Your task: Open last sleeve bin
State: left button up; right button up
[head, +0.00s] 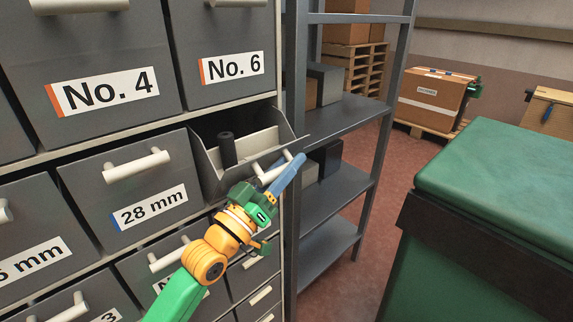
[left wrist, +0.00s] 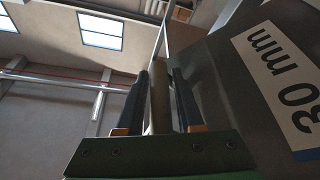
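The sleeve bin (head: 204,162) right of the 28 mm bin is pulled out and tilted open, its inside showing. A dark cylindrical sleeve (head: 227,150) stands in it. Its white handle (head: 270,172) is at the front. My left gripper (head: 282,174) is at this handle. In the left wrist view, the handle bar (left wrist: 160,98) lies between the two fingers, which look closed on it. The bin's front (left wrist: 240,90) there carries a "30 mm" label. My right gripper is not in view.
The 28 mm bin (head: 130,175) and the No. 4 bin (head: 95,60) are shut. A grey metal shelf (head: 345,115) stands right of the cabinet. A green-topped block (head: 500,180) fills the right. A carton (head: 432,97) sits on a pallet behind. Red floor between is free.

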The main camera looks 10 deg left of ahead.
pick_arm(q)
jog(key=b+v, duration=0.1)
jog(key=v, duration=0.6)
jog(key=shift+b, duration=0.35)
jog(key=shift+c, duration=0.3)
